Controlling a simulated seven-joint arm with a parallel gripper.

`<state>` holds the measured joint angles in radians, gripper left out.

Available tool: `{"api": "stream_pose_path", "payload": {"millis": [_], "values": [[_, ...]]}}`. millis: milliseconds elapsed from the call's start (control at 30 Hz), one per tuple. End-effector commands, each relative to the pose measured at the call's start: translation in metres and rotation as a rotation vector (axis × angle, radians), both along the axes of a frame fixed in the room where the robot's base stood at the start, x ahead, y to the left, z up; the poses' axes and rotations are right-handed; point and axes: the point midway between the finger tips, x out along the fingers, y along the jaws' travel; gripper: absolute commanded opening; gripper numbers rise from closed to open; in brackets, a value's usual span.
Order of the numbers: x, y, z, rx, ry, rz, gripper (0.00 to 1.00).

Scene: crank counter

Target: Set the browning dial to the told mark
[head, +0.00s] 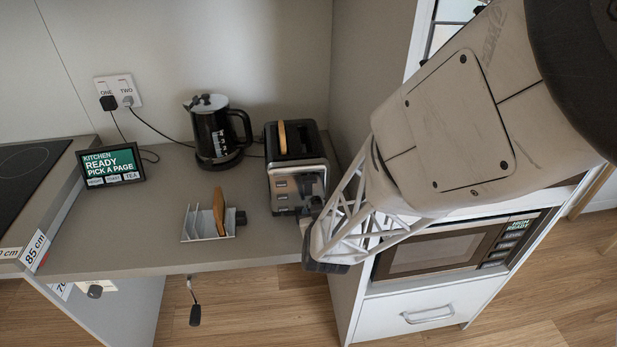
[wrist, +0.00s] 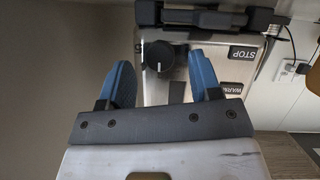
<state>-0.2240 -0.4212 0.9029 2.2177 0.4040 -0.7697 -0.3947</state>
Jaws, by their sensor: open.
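The toaster (head: 297,180) stands on the counter with a slice of bread in its slot. Its front panel (wrist: 215,65) fills the top of the wrist view, upside down, with STOP and WARM labels. The round black browning dial (wrist: 157,55) has a pale pointer line towards the picture's bottom. A small dark mark shows left of the dial; I cannot read it surely. My gripper (wrist: 160,62) is open, its blue fingers on either side of the dial in the picture. Contact cannot be told. In the head view my arm hides the dial.
A toast rack (head: 207,222) with a brown slice stands left of the toaster. A side panel (head: 365,90) rises right of the toaster. A crank (head: 194,300) hangs below the counter edge.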

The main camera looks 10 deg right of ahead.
Motion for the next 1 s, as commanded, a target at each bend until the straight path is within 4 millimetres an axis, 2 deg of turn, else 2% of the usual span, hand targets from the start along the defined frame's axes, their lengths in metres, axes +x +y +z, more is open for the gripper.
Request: {"api": "stream_pose_path", "payload": {"millis": [500,700,1000], "values": [[-0.050,0.004,0.021,0.000,-0.002,0.001,0.58],[-0.058,0.004,0.023,0.000,0.000,-0.001,0.58],[-0.058,0.004,0.024,0.000,0.000,-0.001,0.58]]}}
